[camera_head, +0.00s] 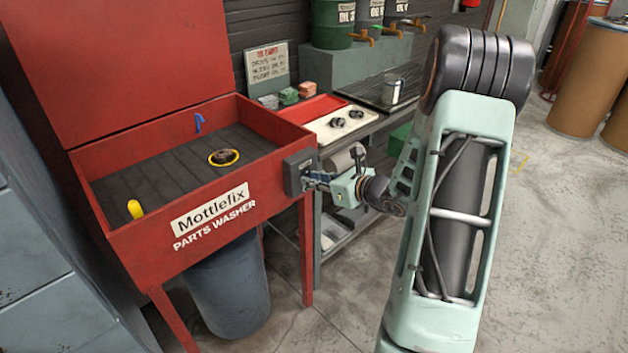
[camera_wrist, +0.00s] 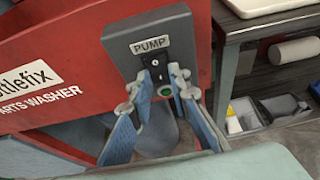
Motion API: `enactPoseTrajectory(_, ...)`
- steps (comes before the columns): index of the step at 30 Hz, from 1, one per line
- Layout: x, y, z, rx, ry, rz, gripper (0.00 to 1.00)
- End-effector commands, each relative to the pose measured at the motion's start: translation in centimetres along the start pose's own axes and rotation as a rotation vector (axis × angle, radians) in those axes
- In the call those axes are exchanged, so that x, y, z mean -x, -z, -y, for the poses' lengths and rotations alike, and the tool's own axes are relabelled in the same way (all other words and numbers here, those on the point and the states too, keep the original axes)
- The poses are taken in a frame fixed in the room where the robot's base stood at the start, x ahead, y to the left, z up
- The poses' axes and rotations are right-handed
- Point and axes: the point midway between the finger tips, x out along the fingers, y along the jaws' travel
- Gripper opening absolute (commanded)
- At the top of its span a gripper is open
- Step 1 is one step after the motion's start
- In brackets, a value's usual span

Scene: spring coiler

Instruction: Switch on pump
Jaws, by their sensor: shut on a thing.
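The red parts washer (camera_head: 150,255) has a dark grey control box (camera_head: 293,166) on its right end. In the wrist view the box (camera_wrist: 183,25) carries a PUMP label (camera_wrist: 151,46) above a small black switch (camera_wrist: 154,68). A green round light or button (camera_wrist: 192,93) sits at its lower right; I cannot tell if it is lit. My gripper (camera_head: 309,181) is at the box front. In the wrist view my gripper's (camera_wrist: 161,80) blue-grey fingers stand on both sides of the switch and are shut on it. The fingertips partly hide it, so its position is unclear.
The basin holds a yellow-rimmed round part (camera_head: 224,157), a blue item (camera_head: 198,122) and a yellow item (camera_head: 135,208). A grey bin (camera_head: 228,290) stands below. A workbench with a cream tray (camera_head: 340,124) is just behind the box. Open floor lies right.

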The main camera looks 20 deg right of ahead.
Motion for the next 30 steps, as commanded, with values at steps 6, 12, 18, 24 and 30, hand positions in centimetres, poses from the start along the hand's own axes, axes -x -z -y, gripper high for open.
enactPoseTrajectory(6, -0.36, 0.95, 0.02, 0.0, 0.0, 0.073, 0.0)
enactPoseTrajectory(12, -0.49, 1.16, -0.04, 0.0, -0.001, 0.156, 0.0)
enactPoseTrajectory(18, -0.48, 1.08, -0.01, 0.0, 0.0, 0.226, 0.0)
enactPoseTrajectory(24, -0.35, 0.79, -0.03, 0.0, -0.001, 0.251, 0.0)
enactPoseTrajectory(30, -0.32, 0.73, -0.04, 0.0, -0.001, 0.251, 0.0)
